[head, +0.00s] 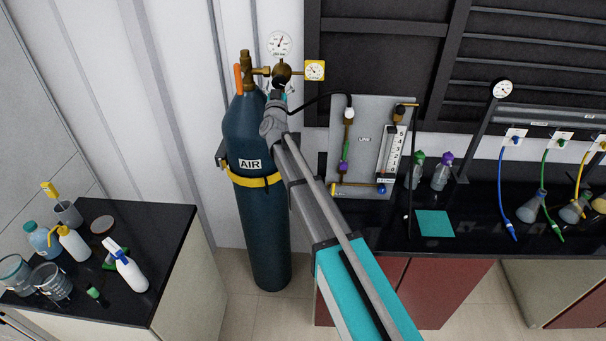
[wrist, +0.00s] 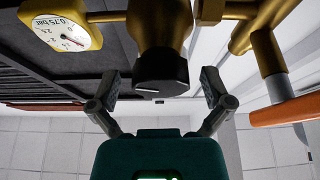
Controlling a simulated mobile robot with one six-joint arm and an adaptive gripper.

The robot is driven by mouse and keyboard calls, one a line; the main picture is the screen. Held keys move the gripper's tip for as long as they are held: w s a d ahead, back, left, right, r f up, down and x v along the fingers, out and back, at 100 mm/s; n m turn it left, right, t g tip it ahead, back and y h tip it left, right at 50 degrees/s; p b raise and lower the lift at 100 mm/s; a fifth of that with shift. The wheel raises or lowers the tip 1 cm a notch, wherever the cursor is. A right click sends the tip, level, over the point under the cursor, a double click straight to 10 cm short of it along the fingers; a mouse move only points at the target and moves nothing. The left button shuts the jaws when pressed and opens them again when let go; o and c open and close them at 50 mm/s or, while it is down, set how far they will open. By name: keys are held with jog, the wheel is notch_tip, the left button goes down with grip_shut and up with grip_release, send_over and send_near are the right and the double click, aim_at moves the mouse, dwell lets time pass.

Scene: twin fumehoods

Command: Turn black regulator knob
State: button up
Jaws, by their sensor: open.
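The black regulator knob (wrist: 161,72) hangs below the brass regulator body (wrist: 160,22) in the wrist view, with a small white mark on its front. My gripper (wrist: 160,90) is open, with one finger on each side of the knob. A gap shows between the knob and each finger. In the head view my gripper (head: 278,96) is just under the brass regulator (head: 282,73) on the blue AIR cylinder (head: 258,210). The knob is hard to make out there. A yellow-framed gauge (wrist: 66,32) is beside the regulator; it also shows in the head view (head: 315,70).
An orange handle (wrist: 285,112) is at the right in the wrist view. A white round gauge (head: 279,44) stands above the regulator. A grey flowmeter panel (head: 370,115) is right of the cylinder. Bottles stand on the left black bench (head: 165,225).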

jog(key=b+v, duration=0.5)
jog(key=v, duration=0.9)
jog(key=s+d+f+n+g+y+b, duration=0.1)
jog(key=s+d+f+n+g+y, duration=0.1)
jog(key=f, duration=0.6)
jog(key=s+d+f+n+g+y, duration=0.2)
jog(key=s+d+f+g+y, duration=0.1)
jog(key=d+f+g, duration=0.3)
jog(key=shift+s+d+f+n+g+y+b, duration=0.2)
jog(key=shift+f+n+g+y+b, duration=0.2)
jog(key=shift+f+g, duration=1.1)
jog(key=s+d+f+m+g+h, duration=0.1)
jog(key=s+d+f+g, duration=0.2)
jog(key=s+d, duration=0.3)
jog(key=s+d+f+m+g+h+b, duration=0.1)
jog(key=s+d+f+m+g+h, duration=0.1)
jog(key=s+d+f+g, duration=0.2)
jog(key=s+d+f+m+g+h+b, duration=0.1)
jog(key=s+d+f+g, duration=0.3)
jog(key=s+d, duration=0.5)
jog(key=shift+s+d+f+m+h, duration=0.3)
jog(key=shift+s+f+m+h, duration=0.4)
jog(key=shift+s, duration=1.15)
